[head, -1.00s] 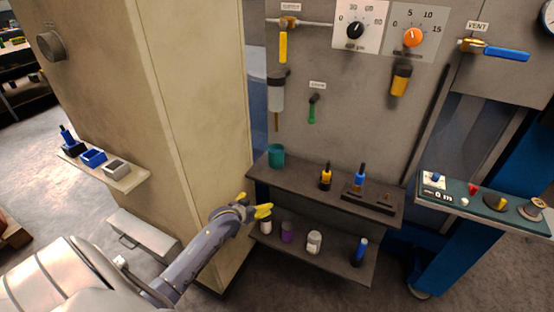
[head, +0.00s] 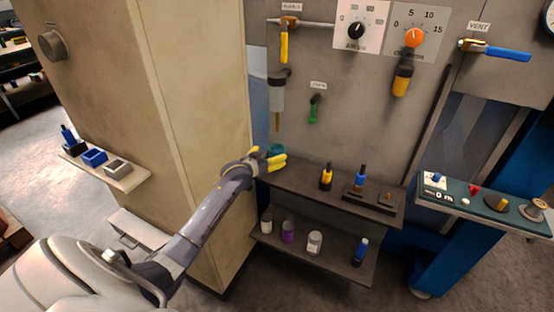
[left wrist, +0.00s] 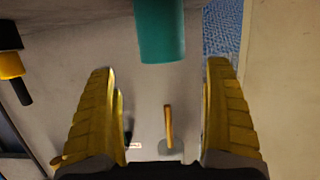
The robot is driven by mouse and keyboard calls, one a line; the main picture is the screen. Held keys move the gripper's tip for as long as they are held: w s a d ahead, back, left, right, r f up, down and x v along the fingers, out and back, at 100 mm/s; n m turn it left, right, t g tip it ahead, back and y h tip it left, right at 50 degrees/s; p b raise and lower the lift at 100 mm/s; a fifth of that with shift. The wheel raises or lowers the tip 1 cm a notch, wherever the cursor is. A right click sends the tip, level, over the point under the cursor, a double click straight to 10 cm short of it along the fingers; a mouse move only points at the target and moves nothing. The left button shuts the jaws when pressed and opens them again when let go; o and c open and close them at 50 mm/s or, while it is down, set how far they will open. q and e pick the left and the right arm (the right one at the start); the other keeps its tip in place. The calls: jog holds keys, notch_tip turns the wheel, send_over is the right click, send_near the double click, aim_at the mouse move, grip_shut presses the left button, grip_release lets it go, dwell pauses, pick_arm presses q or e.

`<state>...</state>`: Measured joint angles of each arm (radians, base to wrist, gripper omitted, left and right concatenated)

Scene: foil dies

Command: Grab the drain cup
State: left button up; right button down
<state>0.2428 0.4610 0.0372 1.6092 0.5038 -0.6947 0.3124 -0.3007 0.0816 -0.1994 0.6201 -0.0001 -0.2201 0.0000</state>
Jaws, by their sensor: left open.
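The drain cup is a teal cup (head: 277,148) at the left end of the upper dark shelf, and my left gripper partly hides it in the head view. The cup also shows in the left wrist view (left wrist: 161,32), at the top middle, just beyond the fingertips and roughly centred between them. My left gripper (head: 271,155) is open and empty, with its yellow fingers close in front of the cup. In the left wrist view the gripper (left wrist: 161,67) has its fingers spread wider than the cup. I cannot tell whether they touch it. My right gripper is out of view.
A yellow-and-black bottle (head: 326,177) and a blue-topped bottle in a dark holder (head: 360,177) stand further right on the upper shelf (head: 300,182). Several small containers stand on the lower shelf (head: 330,265). A beige column (head: 205,130) rises left of the shelves.

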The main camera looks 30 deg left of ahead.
aim_at(280, 148)
pick_arm(q)
jog(key=shift+a+x, duration=0.15)
jog(key=shift+x, duration=1.85)
jog(key=shift+a+x, duration=0.15)
jog(key=shift+x, duration=1.9)
jog(key=shift+f, duration=0.15)
jog(key=shift+c, duration=0.3)
jog(key=c, duration=1.2)
jog(key=shift+c, duration=0.2)
